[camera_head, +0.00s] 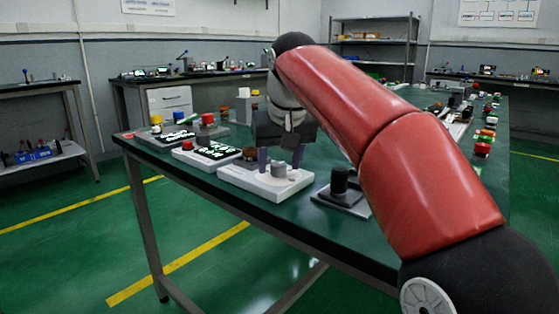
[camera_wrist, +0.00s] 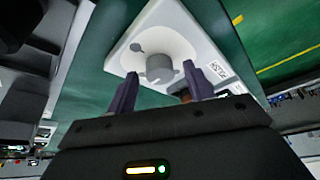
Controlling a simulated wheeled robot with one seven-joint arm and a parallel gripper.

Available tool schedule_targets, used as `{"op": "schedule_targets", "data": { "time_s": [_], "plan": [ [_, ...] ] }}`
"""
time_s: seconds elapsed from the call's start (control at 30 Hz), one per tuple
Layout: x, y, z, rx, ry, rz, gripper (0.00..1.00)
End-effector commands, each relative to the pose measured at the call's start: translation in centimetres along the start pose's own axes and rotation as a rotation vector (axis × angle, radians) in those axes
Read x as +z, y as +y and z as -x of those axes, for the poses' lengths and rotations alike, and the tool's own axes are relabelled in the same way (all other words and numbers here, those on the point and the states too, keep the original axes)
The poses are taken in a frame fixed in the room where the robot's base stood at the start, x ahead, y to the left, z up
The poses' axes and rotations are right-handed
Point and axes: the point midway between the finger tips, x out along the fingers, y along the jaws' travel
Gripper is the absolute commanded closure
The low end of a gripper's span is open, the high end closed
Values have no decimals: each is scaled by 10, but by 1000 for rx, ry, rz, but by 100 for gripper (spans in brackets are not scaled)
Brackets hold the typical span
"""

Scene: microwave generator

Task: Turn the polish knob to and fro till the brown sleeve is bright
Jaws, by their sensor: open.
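The polish knob (camera_head: 278,170) is a short grey cylinder on a white box (camera_head: 290,187) near the table's front edge. In the wrist view the knob (camera_wrist: 159,68) sits on a round plate, with a small label on the box (camera_wrist: 213,70). My gripper (camera_head: 280,160) is open, pointing down over the box. In the wrist view its two dark purple fingers (camera_wrist: 160,80) stand on either side of the knob, with a gap visible at each side. The brown sleeve (camera_head: 249,153) stands at the box's back left; in the wrist view a finger partly hides it (camera_wrist: 185,95).
A black knob on a grey plate (camera_head: 340,183) stands just right of the box. Panels with black-and-white displays and coloured buttons (camera_head: 210,154) stand to the left. Several small coloured devices (camera_head: 483,145) line the table's right side. My red arm covers the middle of the table.

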Motion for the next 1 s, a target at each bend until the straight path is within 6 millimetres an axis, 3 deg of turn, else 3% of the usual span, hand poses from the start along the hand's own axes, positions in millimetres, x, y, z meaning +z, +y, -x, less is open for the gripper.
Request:
{"op": "schedule_targets", "data": {
  "time_s": [0.07,0.37,0.67,1.0],
  "plan": [
    [0,0,0,0,0,0,53],
    [0,0,0,0,0,0,92],
    [0,0,2,-12,1,32,92],
    [-2,2,4,-96,0,232,92]
  ]
}}
